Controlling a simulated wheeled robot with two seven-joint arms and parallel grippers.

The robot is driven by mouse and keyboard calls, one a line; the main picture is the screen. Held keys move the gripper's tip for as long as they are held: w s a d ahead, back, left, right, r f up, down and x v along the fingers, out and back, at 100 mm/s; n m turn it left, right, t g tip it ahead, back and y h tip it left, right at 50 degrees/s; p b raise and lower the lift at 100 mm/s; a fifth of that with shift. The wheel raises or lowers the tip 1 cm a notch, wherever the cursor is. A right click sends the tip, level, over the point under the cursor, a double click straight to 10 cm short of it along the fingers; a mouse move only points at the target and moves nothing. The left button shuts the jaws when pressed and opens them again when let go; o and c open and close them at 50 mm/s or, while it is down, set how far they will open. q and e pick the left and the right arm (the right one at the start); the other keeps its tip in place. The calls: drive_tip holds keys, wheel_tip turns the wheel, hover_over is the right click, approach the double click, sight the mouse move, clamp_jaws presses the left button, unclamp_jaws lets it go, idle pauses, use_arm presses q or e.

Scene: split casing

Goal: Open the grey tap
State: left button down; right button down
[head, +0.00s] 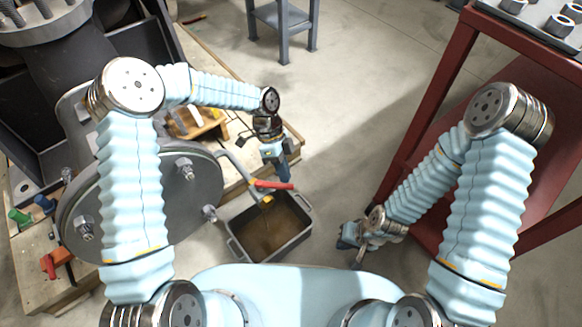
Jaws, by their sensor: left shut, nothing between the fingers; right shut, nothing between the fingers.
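A grey pipe (236,166) comes out from the round grey flanged casing (190,195) and bends down over a pan. At its end is a tap with a red lever handle (272,185) and a small yellowish body (266,201). The lever lies roughly crosswise, pointing right. My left gripper (284,177) is shut and empty, pointing down just above the lever's right part; whether it touches cannot be told. My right gripper (349,246) is shut and empty, low on the right, well away from the tap.
A dark rectangular pan (240,252) with brownish liquid stands below the tap. A wooden pallet (35,285) is under the casing, with green and red items on it. A red rack (440,110) stands right.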

use_arm(q)
drive_tip(key=s+m, duration=0.1)
drive_tip(key=s+m+y, duration=0.1)
drive_tip(key=m, duration=0.1)
drive_tip(key=shift+d+g, duration=0.2)
drive_tip(key=shift+g, duration=0.2)
drive_tip(key=shift+s+m+y, duration=0.5)
drive_tip(key=shift+m+y, duration=0.1)
drive_tip(key=shift+m, duration=0.2)
drive_tip(key=shift+s+a+m+y, duration=0.25)
drive_tip(key=shift+s+m+y, duration=0.35)
drive_tip(key=shift+m, duration=0.5)
drive_tip(key=shift+s+a+m+y, duration=0.2)
drive_tip(key=shift+s+m+y, duration=0.4)
drive_tip(key=shift+m, duration=0.5)
wheel_tip(320, 180, up, 12)
drive_tip(key=p, duration=0.1)
hover_over(284, 187)
drive_tip(key=w, duration=0.4)
drive_tip(key=shift+d, duration=0.15)
